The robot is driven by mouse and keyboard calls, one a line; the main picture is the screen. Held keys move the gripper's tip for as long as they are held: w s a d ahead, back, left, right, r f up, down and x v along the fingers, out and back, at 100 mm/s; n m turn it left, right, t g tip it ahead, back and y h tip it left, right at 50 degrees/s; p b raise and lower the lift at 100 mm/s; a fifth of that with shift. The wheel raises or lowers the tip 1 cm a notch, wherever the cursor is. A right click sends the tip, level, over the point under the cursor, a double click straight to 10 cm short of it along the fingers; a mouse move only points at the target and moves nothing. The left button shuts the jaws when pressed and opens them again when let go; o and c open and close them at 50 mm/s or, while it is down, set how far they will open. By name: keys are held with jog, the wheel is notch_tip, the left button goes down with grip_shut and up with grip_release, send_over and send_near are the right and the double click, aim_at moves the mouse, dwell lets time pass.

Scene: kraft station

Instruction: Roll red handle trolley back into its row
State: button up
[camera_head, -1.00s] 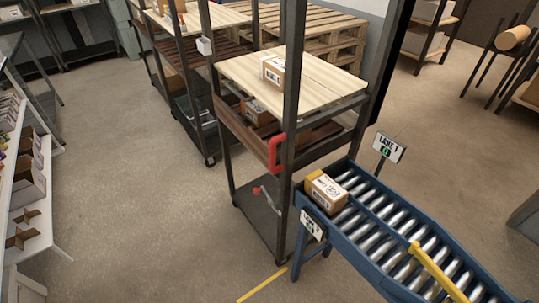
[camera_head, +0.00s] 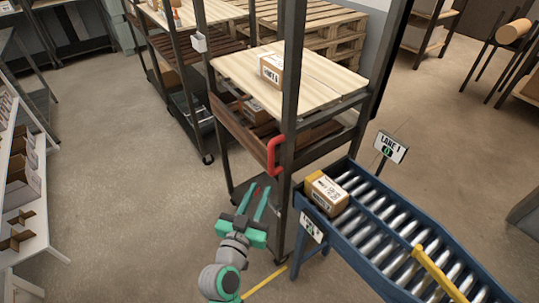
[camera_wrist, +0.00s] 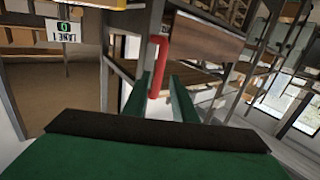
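The red handle trolley (camera_head: 330,92) is a dark metal frame with a pale wood top, a brown middle shelf and a low dark deck. Its red handle (camera_head: 275,153) is on the near post. My gripper (camera_head: 259,188) is open and empty, below and slightly left of the handle in the head view, its fingers pointing toward the trolley. In the wrist view, the handle (camera_wrist: 158,66) stands upright ahead, lined up between the two green fingers (camera_wrist: 160,77). I see no contact with it. My gripper hides part of the trolley's low deck.
A blue roller conveyor (camera_head: 370,225) with a carton (camera_head: 326,194) stands close at the trolley's right. Another trolley (camera_head: 190,60) stands behind it at the left. White shelving (camera_head: 35,200) lines the left edge. Open floor (camera_head: 130,170) lies between shelving and trolleys.

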aim_at(270, 159)
jog(key=shift+m+h, duration=0.6)
jog(key=r+x, duration=0.1)
jog(key=x, duration=0.3)
jog(key=r+x, duration=0.1)
jog(key=x, duration=0.3)
jog(key=r+x, duration=0.1)
jog(key=x, duration=0.3)
jog(key=shift+w+a, duration=0.25)
jog(key=shift+w, duration=0.05)
jog(key=shift+a, duration=0.3)
jog(key=shift+c, duration=0.4)
jog(key=shift+d, duration=0.1)
grip_shut()
